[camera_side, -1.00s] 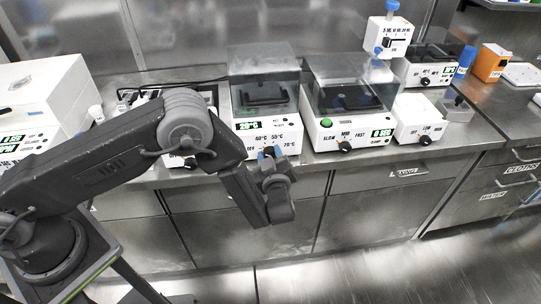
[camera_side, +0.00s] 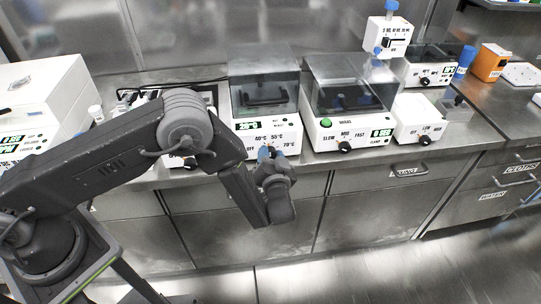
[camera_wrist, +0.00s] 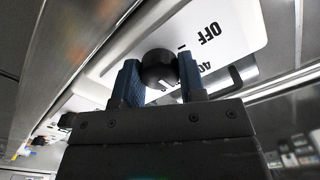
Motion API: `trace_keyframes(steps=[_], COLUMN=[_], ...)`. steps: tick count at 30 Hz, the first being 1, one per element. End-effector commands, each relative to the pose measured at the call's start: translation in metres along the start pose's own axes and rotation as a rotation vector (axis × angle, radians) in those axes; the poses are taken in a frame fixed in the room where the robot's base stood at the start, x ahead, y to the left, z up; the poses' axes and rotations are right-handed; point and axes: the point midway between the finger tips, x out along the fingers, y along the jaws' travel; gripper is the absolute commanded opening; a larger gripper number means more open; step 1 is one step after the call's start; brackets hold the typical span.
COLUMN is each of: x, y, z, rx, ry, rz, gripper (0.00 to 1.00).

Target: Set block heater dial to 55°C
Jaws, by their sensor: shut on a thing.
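The white block heater (camera_side: 238,128) stands on the bench with a clear lid (camera_side: 262,72) over it and a green display (camera_side: 248,126) on its front. Its front is marked OFF, 40°C, 55°C and 70°C. My gripper (camera_side: 268,153) is at the lower front, its blue fingers shut on the dial. In the wrist view the black dial (camera_wrist: 160,66) sits between the two blue fingertips of my gripper (camera_wrist: 160,75). The OFF label shows upside down beside it, and a part of the 40 label. I cannot read the dial's pointer.
To the right stand a shaker (camera_side: 345,125) with a SLOW–MID–FAST knob, another white device (camera_side: 420,115) and an orange box (camera_side: 490,62). White machines (camera_side: 40,95) stand on the left. Steel drawers lie below the bench edge, with open floor in front.

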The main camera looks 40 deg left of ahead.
Motion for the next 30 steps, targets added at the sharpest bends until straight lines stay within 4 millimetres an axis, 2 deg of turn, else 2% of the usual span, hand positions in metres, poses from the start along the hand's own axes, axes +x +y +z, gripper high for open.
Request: trace_keyframes(steps=[6, 15, 30], x=[-0.0006, -0.0006, -0.0006], y=[0.0005, 0.0006, 0.0006], z=[0.0010, 0.0012, 0.0015], rx=[0.200, 0.412, 0.540], ry=[-0.001, -0.001, -0.001], rz=[0.002, 0.002, 0.002], gripper=[0.14, 0.14, 0.14])
